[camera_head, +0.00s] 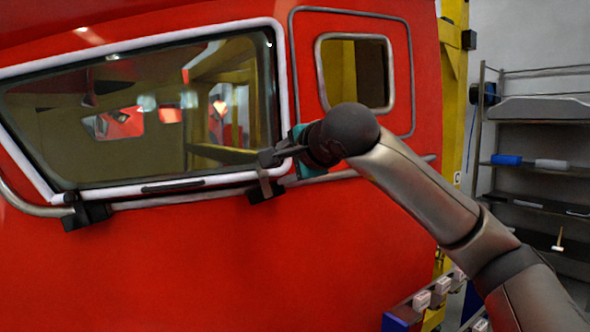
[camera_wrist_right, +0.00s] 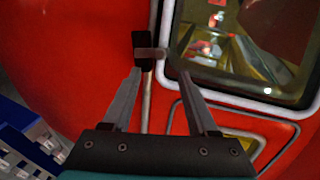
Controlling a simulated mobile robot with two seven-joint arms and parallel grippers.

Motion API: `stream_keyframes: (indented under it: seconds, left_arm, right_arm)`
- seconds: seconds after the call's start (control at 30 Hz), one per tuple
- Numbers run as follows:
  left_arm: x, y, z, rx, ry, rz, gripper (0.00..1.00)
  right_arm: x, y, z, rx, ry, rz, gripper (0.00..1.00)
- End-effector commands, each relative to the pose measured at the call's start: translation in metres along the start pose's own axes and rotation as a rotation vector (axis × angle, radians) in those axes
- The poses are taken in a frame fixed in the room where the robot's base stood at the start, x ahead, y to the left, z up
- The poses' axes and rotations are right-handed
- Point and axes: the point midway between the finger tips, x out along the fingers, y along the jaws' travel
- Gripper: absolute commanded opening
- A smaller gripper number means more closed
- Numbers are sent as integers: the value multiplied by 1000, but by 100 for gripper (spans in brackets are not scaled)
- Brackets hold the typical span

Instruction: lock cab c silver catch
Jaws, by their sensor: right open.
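The red cab (camera_head: 200,260) fills the left and middle of the head view, with a large windscreen in a white frame (camera_head: 160,185). A catch with a black block and a short silver-grey bar (camera_head: 265,188) sits at the lower right corner of that frame. In the right wrist view the silver bar (camera_wrist_right: 151,54) points sideways from the black block (camera_wrist_right: 146,42) towards the window frame. My right gripper (camera_head: 268,158) is open at this catch. My left gripper is out of view.
A second black catch (camera_head: 87,215) sits at the lower left of the frame. A grey rail (camera_head: 160,201) runs below the window. A small side window (camera_head: 355,75) is at right. A yellow post (camera_head: 453,110) and shelves (camera_head: 535,170) stand beyond the cab.

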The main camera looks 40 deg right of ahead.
Motion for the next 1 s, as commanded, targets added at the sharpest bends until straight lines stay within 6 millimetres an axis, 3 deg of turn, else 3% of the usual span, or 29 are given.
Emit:
stream_keyframes:
  seconds: [0.1, 0.33, 1.0]
  left_arm:
    - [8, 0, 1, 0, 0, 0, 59]
    - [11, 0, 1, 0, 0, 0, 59]
    - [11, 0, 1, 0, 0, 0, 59]
  right_arm:
    - [-26, 1, 0, 0, 1, -4, 59]
    - [-53, 0, 0, 0, -1, -2, 59]
    - [-57, 0, 0, 0, 0, 1, 59]
